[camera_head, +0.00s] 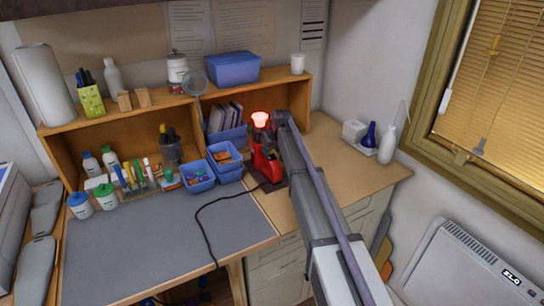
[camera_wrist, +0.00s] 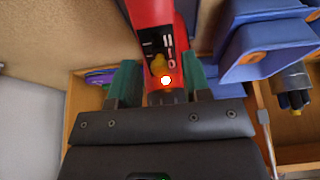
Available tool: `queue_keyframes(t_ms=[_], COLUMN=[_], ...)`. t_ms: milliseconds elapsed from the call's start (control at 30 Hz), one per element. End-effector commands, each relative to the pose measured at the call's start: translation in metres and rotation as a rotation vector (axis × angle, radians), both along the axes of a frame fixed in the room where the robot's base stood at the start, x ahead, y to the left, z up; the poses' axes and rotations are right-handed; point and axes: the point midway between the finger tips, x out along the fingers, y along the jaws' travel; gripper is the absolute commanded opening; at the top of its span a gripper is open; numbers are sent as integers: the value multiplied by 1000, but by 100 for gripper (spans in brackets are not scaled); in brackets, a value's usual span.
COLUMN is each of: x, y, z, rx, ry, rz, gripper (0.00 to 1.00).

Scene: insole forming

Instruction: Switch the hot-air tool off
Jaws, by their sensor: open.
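The red hot-air tool (camera_head: 266,163) stands upright on a dark base on the wooden counter in the head view. Its top nozzle (camera_head: 260,119) glows pinkish red. In the wrist view its red body (camera_wrist: 152,20) carries a dark panel with white marks and a yellow switch (camera_wrist: 158,63). A bright white spot with a red rim (camera_wrist: 166,80) shows just below the switch. My gripper (camera_wrist: 160,77) is open, with its green fingers apart on either side of the switch area. I cannot tell whether they touch the tool. In the head view my arm hides the fingers.
Blue bins (camera_head: 224,160) stand close left of the tool; they also show in the wrist view (camera_wrist: 270,45). A black cable (camera_head: 205,215) crosses the grey mat (camera_head: 150,250). A blue bottle and white bottle (camera_head: 387,145) stand right. The counter's right part is mostly clear.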

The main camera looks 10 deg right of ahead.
Motion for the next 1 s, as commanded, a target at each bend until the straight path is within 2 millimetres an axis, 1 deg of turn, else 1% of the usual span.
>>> queue_keyframes(t_ms=[100,133,567,867,933,1000], x=[0,0,-1,0,2,9], y=[0,0,0,0,0,3], z=[2,2,2,2,4,9], rx=[0,0,0,0,0,0], ry=[0,0,0,0,0,0], rz=[0,0,0,0,0,1], gripper=[44,42,1,0,0,0])
